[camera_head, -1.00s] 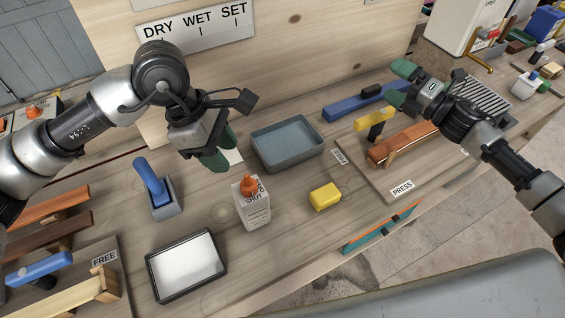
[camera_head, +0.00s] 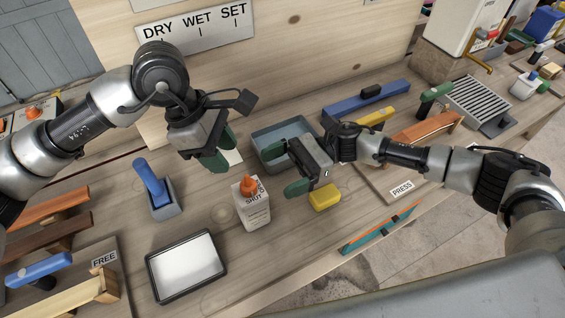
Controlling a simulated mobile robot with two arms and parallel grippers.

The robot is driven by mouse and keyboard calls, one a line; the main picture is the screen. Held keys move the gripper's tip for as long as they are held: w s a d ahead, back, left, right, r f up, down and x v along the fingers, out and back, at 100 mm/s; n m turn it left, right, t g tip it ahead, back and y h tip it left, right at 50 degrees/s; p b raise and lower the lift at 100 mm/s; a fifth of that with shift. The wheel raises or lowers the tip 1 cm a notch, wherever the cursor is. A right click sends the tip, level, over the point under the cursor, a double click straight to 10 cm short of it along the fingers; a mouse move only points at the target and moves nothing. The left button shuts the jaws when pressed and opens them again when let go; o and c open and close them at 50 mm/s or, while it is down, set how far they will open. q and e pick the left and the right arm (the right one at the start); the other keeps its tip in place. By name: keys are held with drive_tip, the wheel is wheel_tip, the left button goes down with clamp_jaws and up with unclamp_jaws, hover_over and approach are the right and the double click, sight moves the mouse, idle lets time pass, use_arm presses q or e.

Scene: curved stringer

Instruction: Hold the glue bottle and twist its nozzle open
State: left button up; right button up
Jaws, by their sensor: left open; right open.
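The glue bottle (camera_head: 253,212) stands upright on the bench, white with printed lettering, one word reading "SHUT". Its orange nozzle (camera_head: 249,186) points up. My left gripper (camera_head: 214,162) is open and empty, above the bench and behind the bottle, a little to its left. My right gripper (camera_head: 283,170) is open and empty, its green-tipped fingers to the right of the bottle and apart from it. No gripper touches the bottle.
A yellow sponge (camera_head: 325,197) lies right of the bottle, below my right gripper. A grey tray (camera_head: 262,140) sits behind. A white-lined tray (camera_head: 186,266) is in front at left. The PRESS board (camera_head: 378,186) is at right.

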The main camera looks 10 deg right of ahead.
approach(238, 207)
drive_tip(key=x, duration=0.7)
drive_tip(key=shift+w+f, duration=0.1)
drive_tip(key=shift+f, duration=0.2)
drive_tip(key=c, duration=1.2)
use_arm(q)
drive_tip(key=shift+o, duration=0.6)
use_arm(e)
drive_tip(key=shift+c, duration=0.4)
use_arm(q)
drive_tip(key=shift+o, duration=1.2)
drive_tip(key=shift+d+r, duration=0.15)
drive_tip(key=shift+d, duration=0.05)
drive_tip(key=d+m+y, duration=0.1)
drive_tip(key=m, duration=0.1)
drive_tip(key=d+r+m+y, duration=0.1)
drive_tip(key=m, duration=0.1)
drive_tip(key=s+d+r+m+t+y, duration=0.1)
drive_tip(key=m, duration=0.1)
drive_tip(key=shift+s+d+r+y, duration=0.1)
drive_tip(key=shift+d+r+y, duration=0.1)
drive_tip(key=shift+y, duration=0.1)
use_arm(e)
drive_tip(key=shift+d, duration=0.1)
use_arm(q)
wheel_tip(238, 207, down, 12)
drive_tip(key=shift+r, duration=0.1)
